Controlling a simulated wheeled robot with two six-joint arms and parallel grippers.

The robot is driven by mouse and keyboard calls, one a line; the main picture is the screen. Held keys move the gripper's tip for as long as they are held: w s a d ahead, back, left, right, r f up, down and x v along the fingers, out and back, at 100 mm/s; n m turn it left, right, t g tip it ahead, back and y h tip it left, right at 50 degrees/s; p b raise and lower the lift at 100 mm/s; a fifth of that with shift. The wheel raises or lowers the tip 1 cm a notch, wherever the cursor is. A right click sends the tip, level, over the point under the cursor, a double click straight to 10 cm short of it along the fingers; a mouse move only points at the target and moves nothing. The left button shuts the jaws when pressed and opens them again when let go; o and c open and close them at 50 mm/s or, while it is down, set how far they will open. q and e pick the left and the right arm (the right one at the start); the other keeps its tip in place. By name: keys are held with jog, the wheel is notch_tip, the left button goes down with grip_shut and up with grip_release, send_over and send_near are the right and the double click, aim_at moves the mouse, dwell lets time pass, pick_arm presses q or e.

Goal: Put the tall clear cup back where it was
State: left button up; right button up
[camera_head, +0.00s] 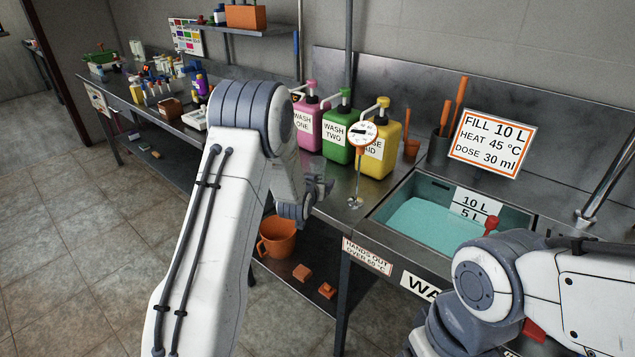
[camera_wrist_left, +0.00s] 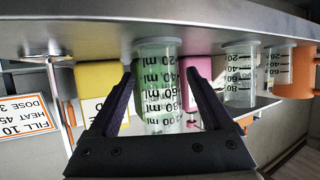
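A clear measuring cup with black ml marks (camera_wrist_left: 158,88) is between the fingers of my left gripper (camera_wrist_left: 160,75) in the left wrist view, which is upside down. The cup looks upright on the counter, its marks reaching 100 ml. A gap shows between it and each finger, so the gripper is open around it. In the head view, my left gripper (camera_head: 318,190) is at the counter's front edge, and a clear cup (camera_head: 317,165) shows faintly just behind it. My right gripper is out of view; only its arm shows at the lower right.
Other clear cups (camera_wrist_left: 238,75) and an orange mug (camera_wrist_left: 297,75) stand nearby in the wrist view. Pink (camera_head: 309,125), green (camera_head: 338,132) and yellow (camera_head: 380,145) pump jugs stand behind. A dial thermometer (camera_head: 361,134) and a water-filled sink (camera_head: 425,222) are right of the gripper.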

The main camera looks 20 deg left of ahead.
pick_arm(q)
jog(key=shift+r+p, duration=0.3)
jog(key=b+v, duration=0.2)
jog(key=v, duration=1)
jog(key=s+d+m+g+h, duration=0.45)
jog(key=s+d+g, duration=0.25)
jog(key=s+d, duration=0.9)
jog(key=s+d+m+g+y, duration=0.1)
jog(key=s+m+g, duration=0.1)
jog(key=s, duration=0.7)
jog(key=s+d+r+m+g+y, duration=0.1)
jog(key=s+g, duration=0.3)
jog(key=s, duration=0.6)
jog(key=shift+d+r+m, duration=0.2)
jog(key=shift+d+m, duration=0.35)
jog(key=shift+d, duration=0.1)
jog(key=shift+p, duration=0.3)
